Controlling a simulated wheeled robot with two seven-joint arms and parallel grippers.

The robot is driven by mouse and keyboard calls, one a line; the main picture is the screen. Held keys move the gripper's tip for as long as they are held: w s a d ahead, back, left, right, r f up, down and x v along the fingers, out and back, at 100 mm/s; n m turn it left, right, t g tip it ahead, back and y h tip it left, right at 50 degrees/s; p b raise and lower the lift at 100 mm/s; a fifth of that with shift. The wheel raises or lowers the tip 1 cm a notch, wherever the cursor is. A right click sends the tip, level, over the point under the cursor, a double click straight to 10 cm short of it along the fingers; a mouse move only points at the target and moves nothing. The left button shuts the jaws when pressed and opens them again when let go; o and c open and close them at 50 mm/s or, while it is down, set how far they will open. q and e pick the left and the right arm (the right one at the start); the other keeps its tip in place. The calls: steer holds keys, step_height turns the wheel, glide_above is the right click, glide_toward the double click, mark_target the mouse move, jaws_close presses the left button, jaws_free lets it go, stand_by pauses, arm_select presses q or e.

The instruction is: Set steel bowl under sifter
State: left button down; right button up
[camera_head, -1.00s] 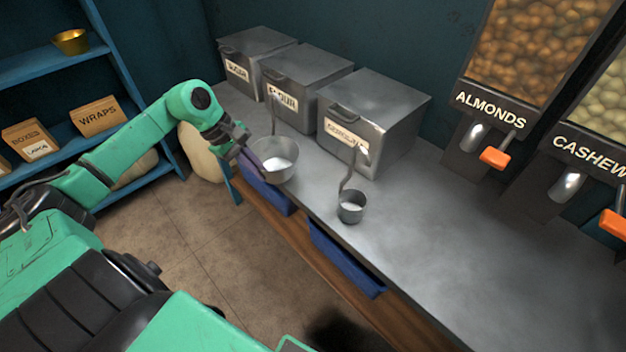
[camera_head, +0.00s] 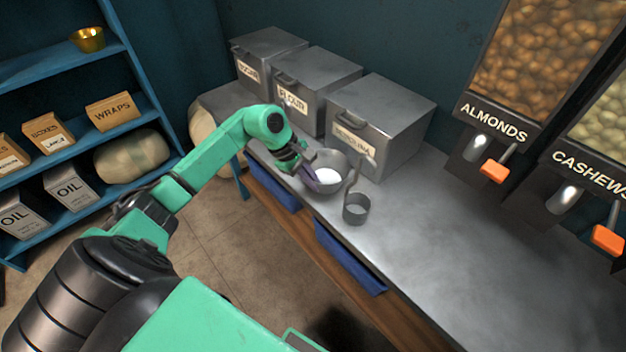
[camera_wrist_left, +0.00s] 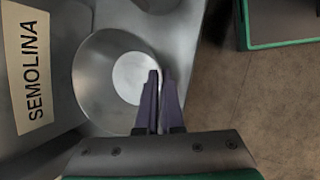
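The steel bowl (camera_head: 338,158), round and wide with white contents, stands on the counter in front of the semolina bin. It also shows in the left wrist view (camera_wrist_left: 95,85). My left gripper (camera_head: 308,180) reaches in from the left. Its purple fingers (camera_wrist_left: 160,105) are close together across the bowl's near rim. A small grey metal cup with a tall handle, apparently the sifter (camera_head: 356,210), is just right of and nearer than the bowl. In the head view the two almost touch, and I cannot tell whether the cup rests on the counter. My right gripper is not in view.
Lidded metal bins for sugar (camera_head: 265,60), flour (camera_head: 310,90) and semolina (camera_head: 385,125) line the wall. Almond (camera_head: 495,130) and cashew (camera_head: 590,180) dispensers stand at right. The counter (camera_head: 450,250) right of the cup is clear.

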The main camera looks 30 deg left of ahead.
arm_select(q)
steer(key=c, duration=1)
jaws_free()
steer(key=shift+c, duration=0.2)
